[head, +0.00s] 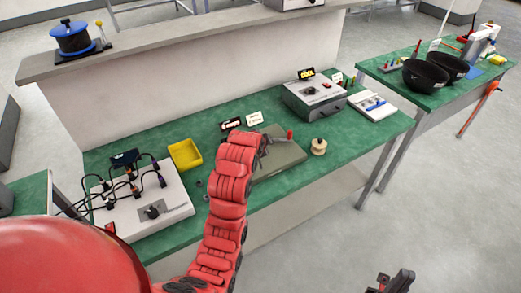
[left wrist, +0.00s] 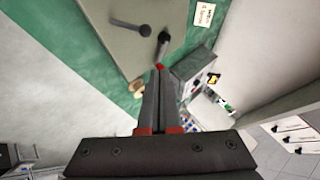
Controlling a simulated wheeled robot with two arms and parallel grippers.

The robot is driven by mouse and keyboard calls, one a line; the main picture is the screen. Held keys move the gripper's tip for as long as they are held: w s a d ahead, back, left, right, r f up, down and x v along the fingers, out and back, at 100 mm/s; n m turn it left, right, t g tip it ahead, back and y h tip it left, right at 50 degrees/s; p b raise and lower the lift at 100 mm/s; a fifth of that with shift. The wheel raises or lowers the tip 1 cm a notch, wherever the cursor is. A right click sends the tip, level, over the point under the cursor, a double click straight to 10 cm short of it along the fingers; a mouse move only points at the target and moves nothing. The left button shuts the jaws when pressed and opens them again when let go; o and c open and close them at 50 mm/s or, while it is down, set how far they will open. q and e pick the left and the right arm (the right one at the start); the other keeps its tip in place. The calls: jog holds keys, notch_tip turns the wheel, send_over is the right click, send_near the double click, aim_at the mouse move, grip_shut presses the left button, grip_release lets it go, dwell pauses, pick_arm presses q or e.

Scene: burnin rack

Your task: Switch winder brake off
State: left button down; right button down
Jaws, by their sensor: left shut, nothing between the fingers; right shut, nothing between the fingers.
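The grey-green winder box (head: 285,163) lies on the green bench mat, partly hidden behind my red left arm. A red handle (head: 290,135) stands at its top. In the left wrist view the box top (left wrist: 112,45) carries a dark lever (left wrist: 162,44) and a round-ended dark rod (left wrist: 130,25). My left gripper (left wrist: 158,78) is shut and empty, its tips close to the dark lever; contact cannot be told. A small red patch shows at the tips. My right gripper (head: 396,282) is shut and empty at the lower right, away from the bench.
A wooden spool (head: 318,147) stands right of the box. Behind are a grey instrument (head: 314,101) and a white tray (head: 372,106). A yellow bin (head: 185,154) and a wired white panel (head: 150,207) stand left. The mat's front right is clear.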

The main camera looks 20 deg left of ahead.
pick_arm(q)
jog(key=w+r+p+v, duration=0.1)
jog(key=p+v, duration=0.3)
jog(key=v, duration=0.6)
jog(key=shift+a+r+p, duration=0.3)
jog(key=shift+a+p, duration=0.05)
jog(key=shift+s, duration=0.15)
